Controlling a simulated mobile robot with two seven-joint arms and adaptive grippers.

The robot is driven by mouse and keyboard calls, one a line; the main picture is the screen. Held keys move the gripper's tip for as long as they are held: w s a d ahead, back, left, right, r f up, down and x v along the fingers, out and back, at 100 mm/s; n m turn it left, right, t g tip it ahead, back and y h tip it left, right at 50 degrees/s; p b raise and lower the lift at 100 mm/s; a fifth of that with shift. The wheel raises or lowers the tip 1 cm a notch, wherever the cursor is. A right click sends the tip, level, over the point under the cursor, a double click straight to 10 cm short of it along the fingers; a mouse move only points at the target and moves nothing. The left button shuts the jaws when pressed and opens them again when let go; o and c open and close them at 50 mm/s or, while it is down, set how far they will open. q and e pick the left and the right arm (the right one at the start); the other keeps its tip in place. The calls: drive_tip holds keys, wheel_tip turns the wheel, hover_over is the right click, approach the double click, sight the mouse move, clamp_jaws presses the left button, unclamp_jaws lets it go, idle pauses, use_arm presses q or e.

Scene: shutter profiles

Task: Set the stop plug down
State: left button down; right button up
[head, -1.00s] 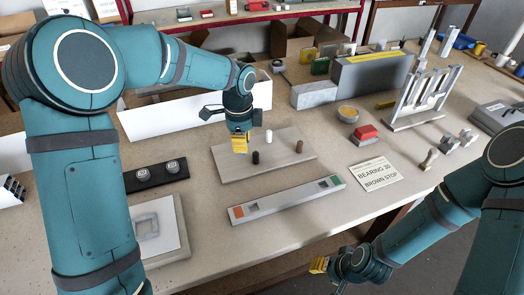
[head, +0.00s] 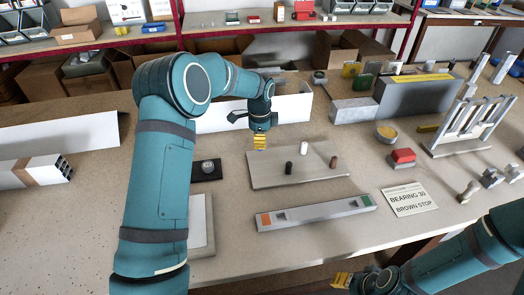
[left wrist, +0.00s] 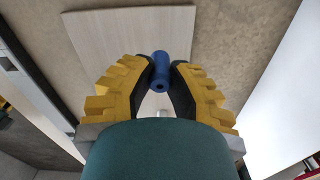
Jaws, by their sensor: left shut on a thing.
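My left gripper (head: 260,145) hangs above the back left corner of a pale board (head: 272,178), fingers pointing down. In the left wrist view it is shut on a small blue cylindrical plug (left wrist: 160,72), held between the dark finger pads. The board shows beyond the plug there. A black plug (head: 289,167), a white plug (head: 309,148) and a brown plug (head: 333,162) stand upright on the board, right of the gripper. My right gripper (head: 342,281) is low at the front edge, away from the board; its finger opening is unclear.
A grey rail (head: 318,213) with orange and green ends lies before the board. A card (head: 410,199) reads "BEARING 30 BROWN STOP". A white box (head: 292,107) stands behind the board.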

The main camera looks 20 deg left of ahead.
use_arm(q)
drive_tip(key=shift+f, duration=2.1)
drive_tip(key=shift+f+b, duration=0.2)
drive_tip(key=shift+b, duration=0.1)
drive_tip(key=c, duration=1)
unclamp_jaws()
drive_tip(key=shift+o, duration=0.2)
drive_tip(key=shift+r, duration=0.3)
wheel_tip(320, 180, up, 12)
drive_tip(key=shift+f+p, duration=0.1)
drive_tip(key=shift+p, duration=0.65)
